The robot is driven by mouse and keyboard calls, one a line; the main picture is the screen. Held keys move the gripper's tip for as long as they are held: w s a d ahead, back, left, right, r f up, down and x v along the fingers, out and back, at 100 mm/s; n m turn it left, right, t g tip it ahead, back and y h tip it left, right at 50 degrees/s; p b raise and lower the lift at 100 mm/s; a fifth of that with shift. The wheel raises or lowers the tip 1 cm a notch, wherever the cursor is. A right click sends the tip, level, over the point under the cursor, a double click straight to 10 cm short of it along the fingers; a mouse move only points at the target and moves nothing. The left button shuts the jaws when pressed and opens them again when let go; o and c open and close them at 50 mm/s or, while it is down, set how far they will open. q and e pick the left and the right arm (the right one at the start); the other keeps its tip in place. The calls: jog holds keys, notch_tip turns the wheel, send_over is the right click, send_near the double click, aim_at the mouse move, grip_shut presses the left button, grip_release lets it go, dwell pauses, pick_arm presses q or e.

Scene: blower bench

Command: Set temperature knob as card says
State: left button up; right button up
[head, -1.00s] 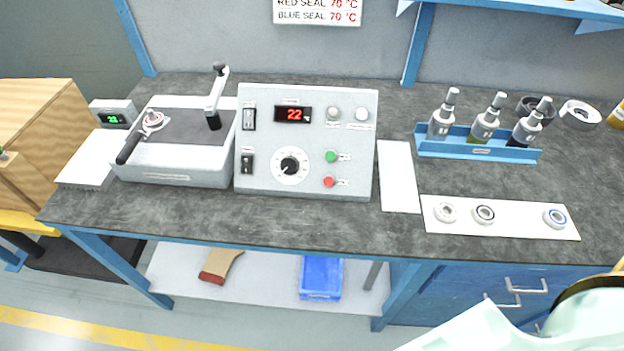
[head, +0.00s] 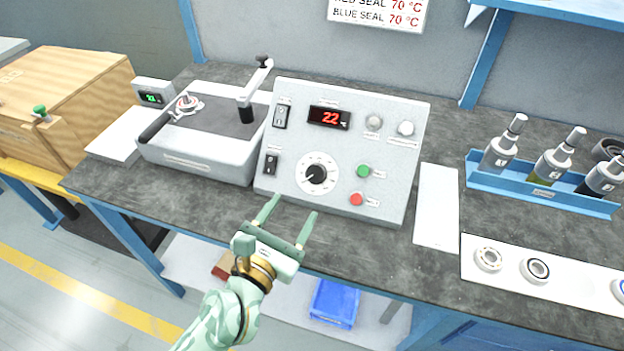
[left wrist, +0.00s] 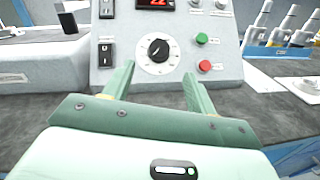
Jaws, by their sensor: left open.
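The temperature knob (head: 316,174) is a black dial on a white round scale on the grey control box (head: 385,150). It also shows in the left wrist view (left wrist: 158,49), ahead between the fingers. The red display (head: 329,118) reads 22. The card (head: 378,14) on the back wall reads RED SEAL 70 °C and BLUE SEAL 70 °C; its top is cut off. My left gripper (head: 290,212) is open and empty, in front of the box and below the knob, apart from it. My right gripper is not in view.
A green button (head: 363,171) and a red button (head: 356,199) sit right of the knob, with rocker switches (head: 271,163) to its left. A grey lever machine (head: 205,145) stands left of the box. A blue bottle rack (head: 540,190) and a bearing strip (head: 510,268) lie right.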

aim_at(314, 176)
pick_arm(q)
jog(key=b+x, duration=0.1)
jog(key=x, duration=0.8)
jog(key=shift+f, duration=0.1)
jog(key=c, duration=1)
